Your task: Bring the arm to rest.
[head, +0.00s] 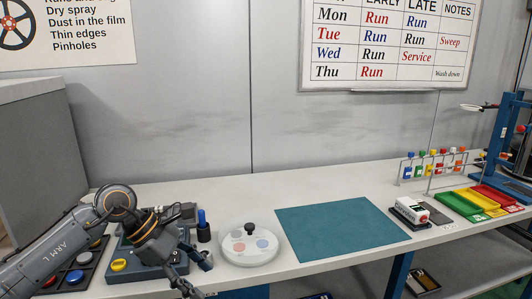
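My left arm (62,243), dark grey and marked "ARM L", reaches in from the lower left. My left gripper (200,279) hangs over the front edge of the bench, with its two dark fingers spread apart. I see nothing between the fingers. The gripper is in front of a grey-blue fixture (119,275) with a yellow button, and it hides part of it. My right arm and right gripper do not show.
A round white dish (250,260) with a black knob stands just right of the gripper. A dark blue cylinder (203,230) is behind. A teal mat (340,228) lies mid-bench, empty. A white device (411,210) and coloured trays (490,195) are at right.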

